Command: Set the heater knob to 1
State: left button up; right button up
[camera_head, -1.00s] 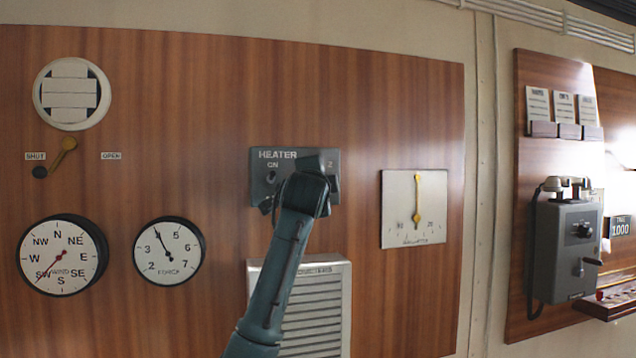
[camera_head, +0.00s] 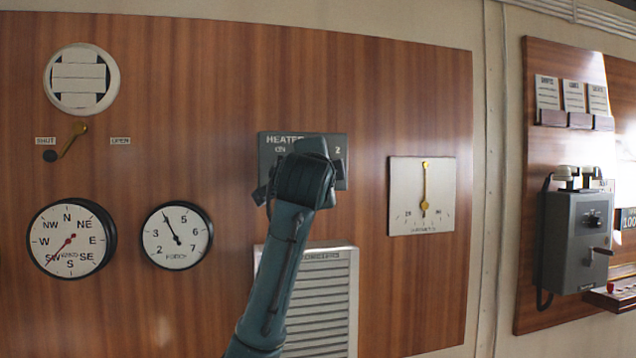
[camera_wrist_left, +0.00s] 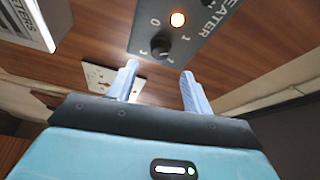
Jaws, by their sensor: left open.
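I cannot tell which digit the knob points to. My left gripper (camera_wrist_left: 160,80) is open and empty. In that picture its two fingers appear just below the knob, one to each side, apart from it.
A louvred heater grille (camera_head: 325,300) is below the panel. A white gauge plate (camera_head: 405,212) with a yellow pointer is to the right. Two round dials (camera_head: 178,248) and a yellow lever (camera_head: 72,140) are to the left. A grey telephone box (camera_head: 572,240) hangs farther right.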

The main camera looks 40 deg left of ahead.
pick_arm(q)
jog(key=shift+b+v, duration=0.55)
jog(key=shift+v, duration=2.25)
pick_arm(e)
jog(key=shift+a+f, duration=0.1)
jog(key=shift+a, duration=0.2)
pick_arm(q)
jog(key=shift+d, duration=0.1)
